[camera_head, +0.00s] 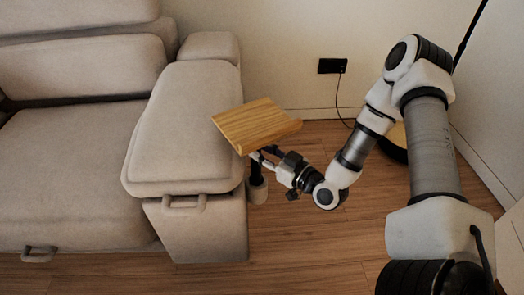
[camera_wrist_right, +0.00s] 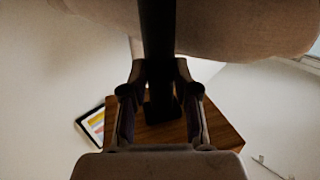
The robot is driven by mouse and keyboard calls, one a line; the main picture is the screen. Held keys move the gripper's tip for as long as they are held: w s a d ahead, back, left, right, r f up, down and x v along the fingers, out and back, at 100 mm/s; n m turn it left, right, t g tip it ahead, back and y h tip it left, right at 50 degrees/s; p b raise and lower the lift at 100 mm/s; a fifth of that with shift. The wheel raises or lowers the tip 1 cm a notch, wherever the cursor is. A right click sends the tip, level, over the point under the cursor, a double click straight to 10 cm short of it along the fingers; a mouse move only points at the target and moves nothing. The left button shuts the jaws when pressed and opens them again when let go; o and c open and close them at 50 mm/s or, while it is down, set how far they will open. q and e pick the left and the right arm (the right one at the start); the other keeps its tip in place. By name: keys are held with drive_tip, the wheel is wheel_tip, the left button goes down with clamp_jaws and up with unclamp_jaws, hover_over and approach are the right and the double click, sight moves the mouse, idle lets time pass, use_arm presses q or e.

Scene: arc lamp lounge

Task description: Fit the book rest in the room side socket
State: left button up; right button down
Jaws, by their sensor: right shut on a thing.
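The book rest is a tilted wooden board (camera_head: 256,123) with a front lip, on a dark post. It sits beside the front right corner of the sofa arm, above the floor. My right gripper (camera_head: 263,158) is shut on the post just under the board. In the right wrist view the fingers (camera_wrist_right: 160,88) flank the dark post (camera_wrist_right: 158,35), with the board (camera_wrist_right: 222,130) behind them. A pale round socket (camera_head: 258,191) is on the sofa arm's right side, below the post. The post's lower end overlaps the socket; I cannot tell whether it is inside. My left gripper is out of view.
A black wall outlet (camera_head: 331,66) has a cord running down to a lamp base (camera_head: 396,142). Wooden floor (camera_head: 300,230) is clear in front.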

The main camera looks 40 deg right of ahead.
drive_tip(key=shift+f, duration=0.15)
drive_tip(key=c, duration=0.8)
unclamp_jaws()
drive_tip(key=shift+v, duration=3.75)
